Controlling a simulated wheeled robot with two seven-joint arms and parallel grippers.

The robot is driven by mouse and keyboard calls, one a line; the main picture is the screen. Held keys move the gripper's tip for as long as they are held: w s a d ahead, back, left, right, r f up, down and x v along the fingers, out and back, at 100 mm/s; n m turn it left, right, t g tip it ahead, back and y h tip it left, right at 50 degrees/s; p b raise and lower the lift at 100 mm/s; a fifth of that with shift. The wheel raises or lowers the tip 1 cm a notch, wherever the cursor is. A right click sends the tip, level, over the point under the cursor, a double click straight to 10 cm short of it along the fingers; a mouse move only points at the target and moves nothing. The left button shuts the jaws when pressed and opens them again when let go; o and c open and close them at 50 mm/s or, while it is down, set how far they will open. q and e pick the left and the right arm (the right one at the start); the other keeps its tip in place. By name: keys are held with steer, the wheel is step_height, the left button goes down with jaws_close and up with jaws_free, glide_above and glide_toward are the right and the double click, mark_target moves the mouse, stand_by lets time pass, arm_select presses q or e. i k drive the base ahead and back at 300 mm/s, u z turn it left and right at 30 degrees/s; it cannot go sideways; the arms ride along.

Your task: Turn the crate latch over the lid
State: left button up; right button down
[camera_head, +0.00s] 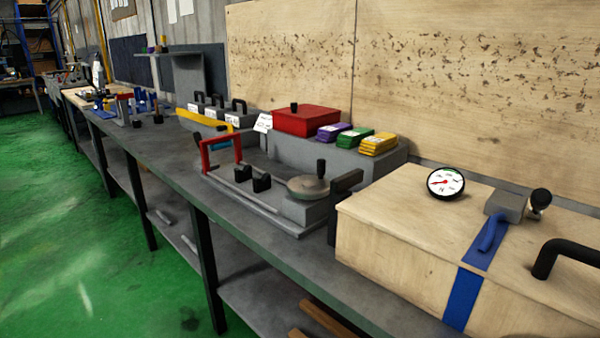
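A light wooden crate (395,243) stands at the right end of the grey bench, and its lid (400,205) appears closed. A blue strap (463,298) runs down the crate's front and across its top. On the lid, a grey block (506,205) with a blue lever (491,234) and a black knob (540,199) sits over the strap; this looks like the latch. A black handle (562,256) is on the lid at the far right, cut off by the frame edge. Neither of my grippers is in view.
A round dial gauge (445,183) stands on the crate top. Left of the crate are a grey fixture with a round plate (308,187), a red box (306,120) and coloured blocks (378,144). The green floor (90,240) before the bench is clear.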

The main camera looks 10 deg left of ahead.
mark_target(340, 184)
steer(key=u, duration=1.7)
steer(key=i, duration=0.7)
steer(key=z, duration=1.8)
